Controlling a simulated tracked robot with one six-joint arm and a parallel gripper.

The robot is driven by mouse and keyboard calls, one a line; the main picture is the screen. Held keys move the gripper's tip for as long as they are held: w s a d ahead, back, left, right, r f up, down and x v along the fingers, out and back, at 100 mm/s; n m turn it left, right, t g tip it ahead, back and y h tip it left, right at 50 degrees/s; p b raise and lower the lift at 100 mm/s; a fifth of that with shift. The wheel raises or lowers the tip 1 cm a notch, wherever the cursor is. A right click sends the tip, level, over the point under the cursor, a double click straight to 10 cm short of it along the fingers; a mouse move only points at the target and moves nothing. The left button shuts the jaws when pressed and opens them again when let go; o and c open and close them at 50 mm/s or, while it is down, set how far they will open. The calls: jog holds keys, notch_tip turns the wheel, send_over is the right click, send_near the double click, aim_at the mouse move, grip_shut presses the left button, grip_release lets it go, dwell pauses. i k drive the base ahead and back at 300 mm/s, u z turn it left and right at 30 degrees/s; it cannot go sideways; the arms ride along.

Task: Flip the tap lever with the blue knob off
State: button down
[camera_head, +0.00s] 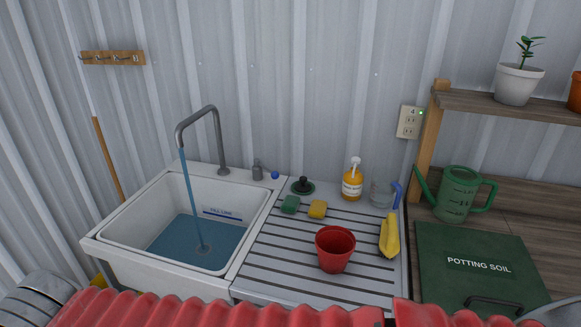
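The tap lever (266,173) is a short grey lever ending in a blue knob (275,175), on a small grey base at the sink's back right corner. The tall grey tap spout (216,130) arches over the white sink (115,253). A stream of blue water (190,200) runs from the spout into the water (165,240) in the basin. A label reading "FILL LINE" (221,212) shows on the basin wall above the water. My gripper is not in view.
The corrugated wall rises close behind.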

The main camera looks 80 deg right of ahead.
aim_at(275, 176)
jog(key=z, duration=0.5)
jog(key=k, duration=1.2)
jog(key=u, duration=0.05)
jog(key=i, duration=2)
jog(key=z, duration=0.65)
